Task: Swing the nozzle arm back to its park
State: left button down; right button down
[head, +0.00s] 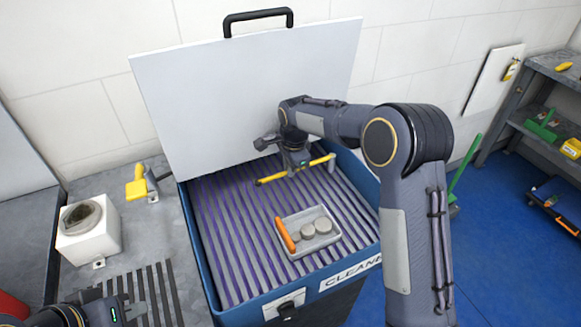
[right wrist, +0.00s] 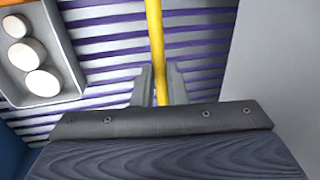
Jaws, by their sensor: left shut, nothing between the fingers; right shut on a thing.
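The nozzle arm (head: 318,163) is a thin yellow bar above the slatted grate of the blue cleaning tank, near its back. In the right wrist view the yellow bar (right wrist: 154,35) runs down between the fingers. My right gripper (head: 291,171) is shut on the bar, with a finger on each side (right wrist: 160,88). The bar's dark tip points left in the head view; its mount at the right is partly hidden by my right arm. My left gripper (head: 123,310) is at the lower left, away from the tank, shut and empty.
The grey tray (head: 292,254) on the grate holds an orange piece and pale discs. The tank's white lid (head: 240,90) stands open behind. A white block (head: 90,243) and a yellow-handled tool (head: 136,187) stand on the left bench. Shelves (head: 540,90) are far right.

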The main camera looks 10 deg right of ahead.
jog(key=c, duration=1.5)
grip_release()
jog(key=shift+o, duration=0.2)
jog(key=shift+r, duration=0.1)
notch_tip(320, 180, up, 8)
jog(key=s, duration=0.1)
jog(key=shift+s+d+f, duration=0.2)
jog(key=shift+s+d, duration=0.05)
jog(key=s+d+r+n+y, duration=0.1)
jog(key=s+d+r+n, duration=0.15)
jog(key=s, duration=0.35)
jog(key=s+d+r+n+t+y, duration=0.1)
jog(key=s+d+r+n, duration=0.1)
jog(key=s+d, duration=0.3)
jog(key=s+d+r+n+y, duration=0.1)
jog(key=s+d+r+n, duration=0.15)
jog(key=s, duration=0.35)
jog(key=s+f+n+t, duration=0.1)
jog(key=s+f+n, duration=0.1)
jog(key=s, duration=0.7)
jog(key=s+a+f+n+t, duration=0.1)
jog(key=s+n, duration=0.3)
jog(key=s, duration=0.6)
jog(key=shift+a+f, duration=0.25)
jog(key=shift+f, duration=0.55)
